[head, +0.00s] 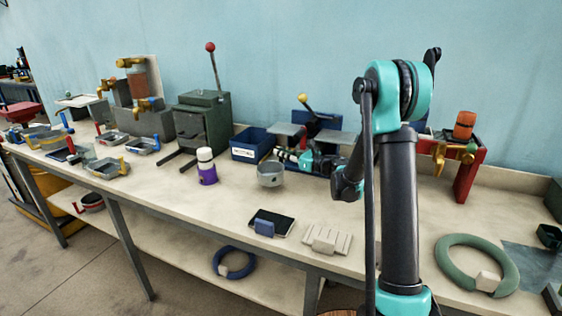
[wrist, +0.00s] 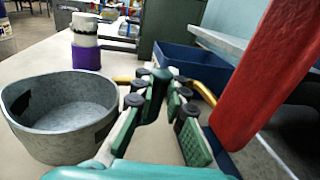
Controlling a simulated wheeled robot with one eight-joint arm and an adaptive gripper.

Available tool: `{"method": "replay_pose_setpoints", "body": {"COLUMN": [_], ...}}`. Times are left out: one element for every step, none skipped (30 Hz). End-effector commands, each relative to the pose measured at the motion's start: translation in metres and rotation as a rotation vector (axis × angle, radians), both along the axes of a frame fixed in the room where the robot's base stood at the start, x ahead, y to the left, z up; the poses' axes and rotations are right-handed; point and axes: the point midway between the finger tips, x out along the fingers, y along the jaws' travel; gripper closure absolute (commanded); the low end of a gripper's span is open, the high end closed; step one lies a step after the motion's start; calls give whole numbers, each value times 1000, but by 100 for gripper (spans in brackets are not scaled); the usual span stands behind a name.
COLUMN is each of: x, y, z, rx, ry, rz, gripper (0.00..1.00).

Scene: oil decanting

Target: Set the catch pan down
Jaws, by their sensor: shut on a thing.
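The catch pan (head: 270,174) is a round grey bowl above or on the bench, left of my gripper (head: 292,156); I cannot tell whether its base touches the bench. In the wrist view the open, empty-looking pan (wrist: 65,115) sits upright at left with a dark patch on its wall. The exact grip point is hidden behind the fingers. A yellow bar (wrist: 205,92) shows behind the fingers.
A white and purple bottle (head: 206,167) stands left of the pan. A blue bin (head: 250,144) is behind it. A black tablet-like item (head: 271,222) and a pale block (head: 327,239) lie in front. A red bar (wrist: 270,75) is close at right in the wrist view.

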Motion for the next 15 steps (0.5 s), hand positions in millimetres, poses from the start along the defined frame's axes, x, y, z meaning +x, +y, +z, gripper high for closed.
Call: {"method": "replay_pose_setpoints", "body": {"x": [2,2,2,2,2,2,2,1,1,1,1,1,1,1,1], "y": [6,4,4,3,3,3,3,3,3,3,3,3,3,3,3], "z": [-3,-8,-15,-20,-24,-29,-32,-34,-35,-35,-35,-35,-35,-35,-35], "rx": [0,0,0,0,0,0,0,0,0,0,0,0,0,0,0], "ry": [0,0,0,0,0,0,0,0,0,0,0,0,0,0,0], "rz": [3,1,1,1,1,1,1,1,1,1,1,1,1,1,1], "gripper": [100,100,100,100,100,100,100,100,100,100,100,100,100,100,100]}}
